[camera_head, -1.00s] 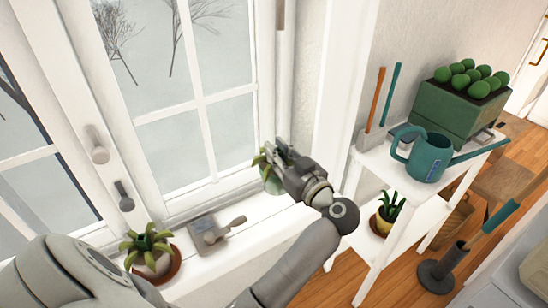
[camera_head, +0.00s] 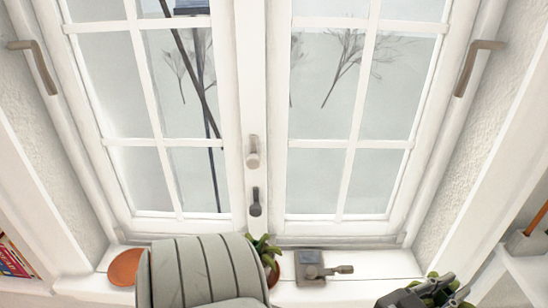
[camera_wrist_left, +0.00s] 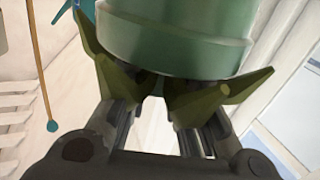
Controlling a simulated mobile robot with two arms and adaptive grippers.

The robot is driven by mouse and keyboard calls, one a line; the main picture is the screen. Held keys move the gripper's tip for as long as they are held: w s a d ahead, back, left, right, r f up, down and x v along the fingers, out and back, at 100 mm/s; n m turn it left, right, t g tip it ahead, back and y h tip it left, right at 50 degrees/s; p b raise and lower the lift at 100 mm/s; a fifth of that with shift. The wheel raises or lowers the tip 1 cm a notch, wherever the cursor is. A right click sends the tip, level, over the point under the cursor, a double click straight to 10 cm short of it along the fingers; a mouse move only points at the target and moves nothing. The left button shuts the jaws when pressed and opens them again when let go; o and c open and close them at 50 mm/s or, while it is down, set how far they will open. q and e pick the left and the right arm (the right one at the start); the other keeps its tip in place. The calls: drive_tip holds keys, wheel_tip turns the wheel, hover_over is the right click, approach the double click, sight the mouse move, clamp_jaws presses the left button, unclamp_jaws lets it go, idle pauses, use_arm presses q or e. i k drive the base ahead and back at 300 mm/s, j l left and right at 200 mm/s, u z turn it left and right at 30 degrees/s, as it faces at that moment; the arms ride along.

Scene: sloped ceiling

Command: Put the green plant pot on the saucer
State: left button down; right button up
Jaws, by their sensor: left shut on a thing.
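The green plant pot (camera_wrist_left: 175,40) fills the top of the left wrist view, with olive leaves by the fingers. My left gripper (camera_head: 435,290) is shut on it near the lower right of the head view. There, leaves (camera_head: 460,302) show around the fingers and the pot itself is mostly hidden. A round terracotta saucer (camera_head: 124,267) lies bare at the left end of the white window sill, far to the left of the gripper. My right gripper is not in view.
The sill (camera_head: 375,266) is bare between the block and my gripper. Window panes rise behind.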

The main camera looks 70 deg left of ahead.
sight(131, 272)
drive_tip(key=l+u, duration=0.3)
drive_tip(key=i+l+u, duration=0.1)
drive_tip(key=u, duration=1.8)
drive_tip(key=k+l, duration=0.05)
